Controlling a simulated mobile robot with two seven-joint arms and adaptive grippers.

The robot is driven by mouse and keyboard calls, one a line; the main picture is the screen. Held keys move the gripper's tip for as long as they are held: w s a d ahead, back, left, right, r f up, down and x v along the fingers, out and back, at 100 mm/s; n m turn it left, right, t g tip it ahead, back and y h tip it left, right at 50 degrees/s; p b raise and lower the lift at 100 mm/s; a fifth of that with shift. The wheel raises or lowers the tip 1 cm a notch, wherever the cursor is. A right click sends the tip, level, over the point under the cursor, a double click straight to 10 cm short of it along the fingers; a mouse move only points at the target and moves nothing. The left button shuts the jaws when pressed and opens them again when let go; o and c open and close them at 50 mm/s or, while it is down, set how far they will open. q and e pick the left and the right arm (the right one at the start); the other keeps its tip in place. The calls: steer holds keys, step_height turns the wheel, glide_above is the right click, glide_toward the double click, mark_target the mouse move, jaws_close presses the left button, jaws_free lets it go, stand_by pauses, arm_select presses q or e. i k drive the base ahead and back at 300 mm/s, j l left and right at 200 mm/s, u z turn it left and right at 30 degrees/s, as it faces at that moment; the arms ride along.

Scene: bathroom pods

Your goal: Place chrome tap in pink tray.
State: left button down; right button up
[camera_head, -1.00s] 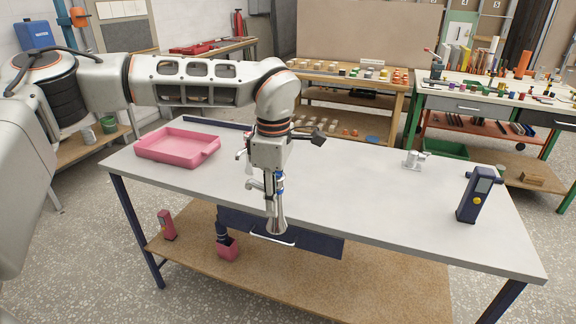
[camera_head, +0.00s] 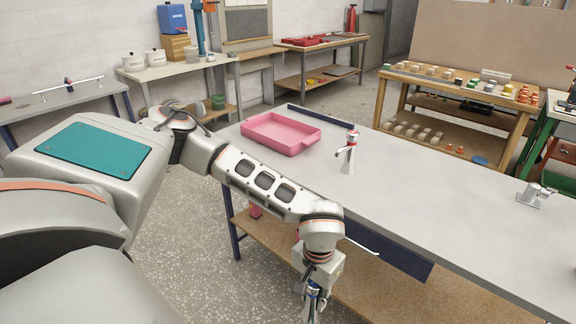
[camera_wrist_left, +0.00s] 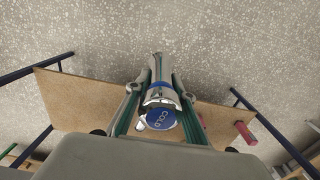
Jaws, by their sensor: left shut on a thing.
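My left gripper (camera_head: 314,292) is at the bottom of the head view, in front of the table's near edge. It is shut on a chrome tap with a blue cap marked COLD (camera_wrist_left: 160,100), which fills the middle of the left wrist view between the two fingers. In the head view the held tap is mostly cut off by the lower frame edge. The pink tray (camera_head: 281,134) lies on the far left end of the grey table and looks empty. It is beyond my gripper, up and slightly left in the picture. My right gripper is not in view.
A tap with a red top (camera_head: 349,151) stands on the table (camera_head: 415,190) right of the tray. Another chrome tap (camera_head: 534,196) stands farther right. The wooden lower shelf (camera_wrist_left: 80,100) and floor lie below my gripper. Tabletop between the taps is clear.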

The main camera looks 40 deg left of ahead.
mark_target(292, 137)
steer(key=j+z, duration=0.15)
steer(key=j, duration=0.8)
steer(key=j+z, duration=0.15)
steer(key=j, duration=0.85)
steer(key=j+z, duration=0.15)
steer(key=j, duration=0.8)
steer(key=k, duration=0.05)
